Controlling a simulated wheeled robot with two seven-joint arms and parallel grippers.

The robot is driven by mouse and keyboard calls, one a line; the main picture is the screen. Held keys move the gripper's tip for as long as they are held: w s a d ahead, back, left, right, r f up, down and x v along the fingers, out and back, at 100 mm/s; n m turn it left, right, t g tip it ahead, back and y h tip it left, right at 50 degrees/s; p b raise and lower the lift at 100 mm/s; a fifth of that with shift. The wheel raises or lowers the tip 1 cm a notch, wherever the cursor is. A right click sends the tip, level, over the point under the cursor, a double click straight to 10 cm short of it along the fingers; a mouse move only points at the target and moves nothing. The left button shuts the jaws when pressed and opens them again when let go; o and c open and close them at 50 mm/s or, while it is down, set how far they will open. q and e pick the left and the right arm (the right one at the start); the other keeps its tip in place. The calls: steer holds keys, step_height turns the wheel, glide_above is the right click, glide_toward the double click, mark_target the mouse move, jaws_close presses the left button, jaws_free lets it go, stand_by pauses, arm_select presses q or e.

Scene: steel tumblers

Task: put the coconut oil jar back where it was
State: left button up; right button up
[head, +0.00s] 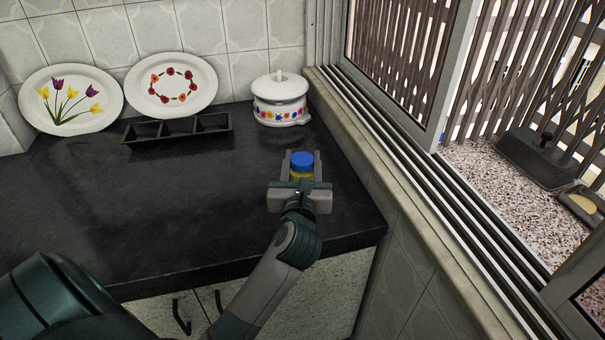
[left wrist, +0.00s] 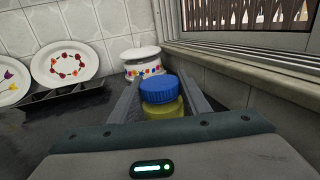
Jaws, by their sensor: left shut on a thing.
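The coconut oil jar has a blue lid and a yellowish body. In the head view the jar (head: 302,161) is at the right end of the dark counter, in front of the white pot. My left gripper (head: 301,170) is shut on it, one finger on each side. In the left wrist view the jar (left wrist: 160,92) stands upright between the two fingers (left wrist: 162,100). Its lower part is hidden by the gripper, so I cannot tell whether it touches the counter. My right gripper is not in view.
A white lidded pot (head: 280,101) stands at the back right. A black three-part tray (head: 177,129) lies before two decorated plates (head: 71,123) (head: 171,106) leaning on the tiled wall. The window sill (head: 350,135) borders the right. The counter's left and middle (head: 190,195) are clear.

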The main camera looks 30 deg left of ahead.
mark_target(302, 174)
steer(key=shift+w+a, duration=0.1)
arm_select(q)
steer(key=shift+f, duration=1.95)
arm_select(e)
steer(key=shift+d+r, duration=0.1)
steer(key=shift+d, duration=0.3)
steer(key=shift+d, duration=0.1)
arm_select(q)
steer(key=shift+f+b, duration=0.2)
steer(key=shift+b, duration=0.1)
steer(key=o, duration=1.5)
steer(key=shift+c, duration=0.2)
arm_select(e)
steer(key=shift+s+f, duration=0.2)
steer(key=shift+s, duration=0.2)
arm_select(q)
steer(key=shift+r, duration=0.15)
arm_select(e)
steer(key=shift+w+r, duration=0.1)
